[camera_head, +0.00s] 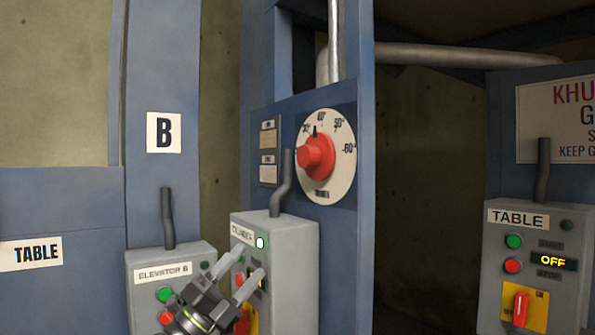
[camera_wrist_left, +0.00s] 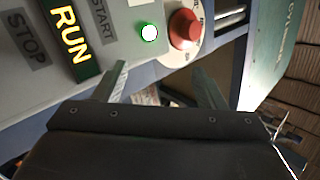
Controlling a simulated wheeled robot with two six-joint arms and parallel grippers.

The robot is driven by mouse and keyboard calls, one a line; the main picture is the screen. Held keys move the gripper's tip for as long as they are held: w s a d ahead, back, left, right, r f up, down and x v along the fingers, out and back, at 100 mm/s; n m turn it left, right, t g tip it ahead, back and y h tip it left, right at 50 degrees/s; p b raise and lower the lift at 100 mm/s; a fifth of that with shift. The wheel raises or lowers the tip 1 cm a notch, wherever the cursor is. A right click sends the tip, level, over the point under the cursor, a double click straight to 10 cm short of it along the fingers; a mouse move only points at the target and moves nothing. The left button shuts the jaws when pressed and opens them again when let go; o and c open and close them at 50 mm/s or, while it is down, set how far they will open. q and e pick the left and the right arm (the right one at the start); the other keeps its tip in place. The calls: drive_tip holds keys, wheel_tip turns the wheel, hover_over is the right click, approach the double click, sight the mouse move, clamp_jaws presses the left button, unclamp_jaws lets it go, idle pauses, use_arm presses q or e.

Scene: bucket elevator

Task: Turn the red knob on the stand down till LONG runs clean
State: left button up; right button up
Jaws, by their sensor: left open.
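The red knob (camera_head: 315,154) sits at the centre of a round cream dial (camera_head: 340,180) with degree marks, on the blue stand. Its dark pointer is up near the top-left marks. The knob also shows in the left wrist view (camera_wrist_left: 184,28), beyond the fingers. My left gripper (camera_head: 245,275) is open and empty, below and left of the knob, in front of the grey cylinder box (camera_head: 298,270). In the left wrist view its two fingers (camera_wrist_left: 160,82) are spread apart and do not touch the knob. My right gripper is in neither view. No LONG sign is readable.
The elevator box (camera_head: 195,262) stands left of the cylinder box. A RUN display (camera_wrist_left: 70,35) and a lit green lamp (camera_wrist_left: 149,32) show close by the left gripper. The table box (camera_head: 495,270) at right reads OFF. A dark gap lies between the stand and it.

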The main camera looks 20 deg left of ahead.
sight(302, 154)
use_arm(q)
drive_tip(key=s+a+r+m+g+y, duration=0.15)
drive_tip(key=r+m+g, duration=0.25)
drive_tip(key=r+m, duration=0.5)
drive_tip(key=s+a+r+m+g+y, duration=0.1)
drive_tip(key=s+r+m+g+y, duration=0.3)
drive_tip(key=r, duration=0.9)
drive_tip(key=w+d+p, duration=0.2)
drive_tip(key=w+d, duration=0.1)
drive_tip(key=w, duration=0.1)
drive_tip(key=w+d+h+p, duration=0.1)
drive_tip(key=w+d+p, duration=0.2)
drive_tip(key=w, duration=0.2)
drive_tip(key=w+d+m+h+p, duration=0.1)
drive_tip(key=w+d+p, duration=0.1)
drive_tip(key=w+d, duration=0.2)
drive_tip(key=shift+w+f+t+h, duration=0.2)
drive_tip(key=shift+w+t+h, duration=0.1)
drive_tip(key=shift+w, duration=0.35)
drive_tip(key=shift+w+d+f+p, duration=0.1)
drive_tip(key=shift+w+d+p, duration=0.15)
drive_tip(key=shift+w+p, duration=0.1)
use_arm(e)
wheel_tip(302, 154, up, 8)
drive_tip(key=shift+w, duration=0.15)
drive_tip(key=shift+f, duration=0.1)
use_arm(q)
drive_tip(key=c, duration=1)
